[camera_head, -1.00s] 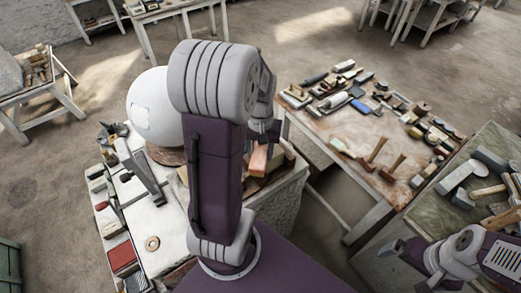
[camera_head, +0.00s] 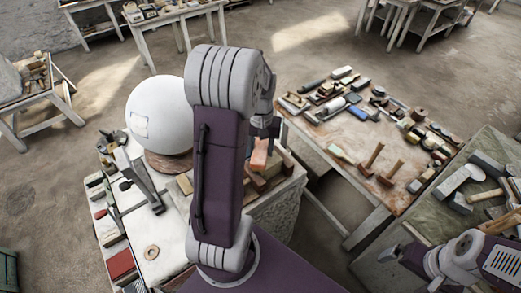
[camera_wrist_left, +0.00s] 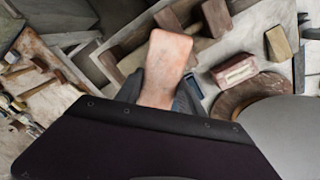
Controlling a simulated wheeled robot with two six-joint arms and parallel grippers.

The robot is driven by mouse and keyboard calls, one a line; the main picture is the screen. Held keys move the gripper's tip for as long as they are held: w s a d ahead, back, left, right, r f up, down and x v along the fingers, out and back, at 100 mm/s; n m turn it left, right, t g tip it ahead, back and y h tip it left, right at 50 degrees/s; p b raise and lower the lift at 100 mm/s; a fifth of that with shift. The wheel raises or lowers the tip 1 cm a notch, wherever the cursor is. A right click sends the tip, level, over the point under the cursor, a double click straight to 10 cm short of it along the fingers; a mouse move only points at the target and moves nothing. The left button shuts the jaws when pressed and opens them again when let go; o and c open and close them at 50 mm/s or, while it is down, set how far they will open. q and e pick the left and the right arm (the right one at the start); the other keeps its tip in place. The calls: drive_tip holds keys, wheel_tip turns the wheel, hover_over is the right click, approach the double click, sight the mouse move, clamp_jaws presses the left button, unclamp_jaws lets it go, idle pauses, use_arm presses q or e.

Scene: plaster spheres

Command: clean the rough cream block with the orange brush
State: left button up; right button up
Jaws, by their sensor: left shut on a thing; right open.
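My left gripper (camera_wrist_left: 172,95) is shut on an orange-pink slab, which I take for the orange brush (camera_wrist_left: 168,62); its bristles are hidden. In the head view the brush (camera_head: 260,154) shows just right of my arm, over the stone-sided bench. A tan block (camera_wrist_left: 278,43) in the wrist view may be the rough cream block; it stands apart from the brush. A red-brown piece with a pale top (camera_wrist_left: 237,69) lies between them, and I cannot tell what it is. My right gripper (camera_head: 395,252) is open and empty at the lower right.
A large white sphere (camera_head: 158,116) stands on a brown turntable (camera_head: 168,165) left of my arm. A caliper-like tool (camera_head: 143,180) and a wooden ring (camera_head: 151,252) lie on the pale bench top. A table with many tools (camera_head: 335,130) is at the right, across a gap.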

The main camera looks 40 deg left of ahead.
sight(259, 159)
use_arm(q)
drive_tip(key=shift+s+d+r, duration=0.1)
drive_tip(key=shift+s+d, duration=0.2)
drive_tip(key=shift+s, duration=0.25)
drive_tip(key=shift+s+d+r, duration=0.1)
drive_tip(key=shift+s+d, duration=0.2)
drive_tip(key=shift+s, duration=0.2)
drive_tip(key=shift+s+d+f+b, duration=0.15)
drive_tip(key=shift+s+d+b, duration=0.3)
drive_tip(key=shift+s, duration=0.5)
drive_tip(key=shift+w+a+p, duration=0.4)
drive_tip(key=shift+w+p, duration=0.1)
drive_tip(key=shift+w, duration=0.35)
drive_tip(key=shift+w+a, duration=0.35)
drive_tip(key=shift+w, duration=0.25)
drive_tip(key=shift+w+a, duration=0.3)
drive_tip(key=shift+w, duration=0.25)
